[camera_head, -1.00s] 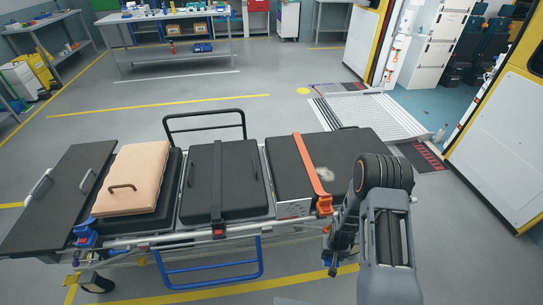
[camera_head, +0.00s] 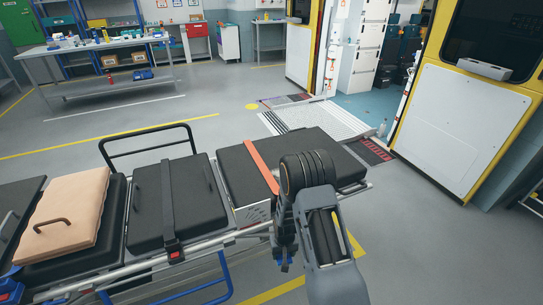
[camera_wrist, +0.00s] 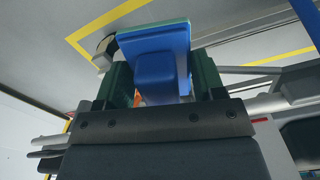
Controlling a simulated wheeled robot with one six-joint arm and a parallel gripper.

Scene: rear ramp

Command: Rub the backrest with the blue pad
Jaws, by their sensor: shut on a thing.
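The blue pad (camera_wrist: 158,72) is between the two dark green fingers of my gripper (camera_wrist: 163,84) in the wrist view. The gripper is shut on its blue block, and a thin greenish layer shows along the pad's far edge. In the head view my gripper (camera_head: 284,258) hangs low at the near side of the stretcher, beside its rail and apart from the cushion top. The backrest appears to be the black right-hand cushion (camera_head: 322,150), crossed by an orange strap (camera_head: 262,166). My arm covers part of it, and no pale mark shows on the visible part.
The stretcher's other black cushion (camera_head: 150,205) and a beige pad (camera_head: 75,205) lie to the left. Metal rails run along the near side. A ramp (camera_head: 310,120) leads to an open vehicle behind. Floor is free at the right.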

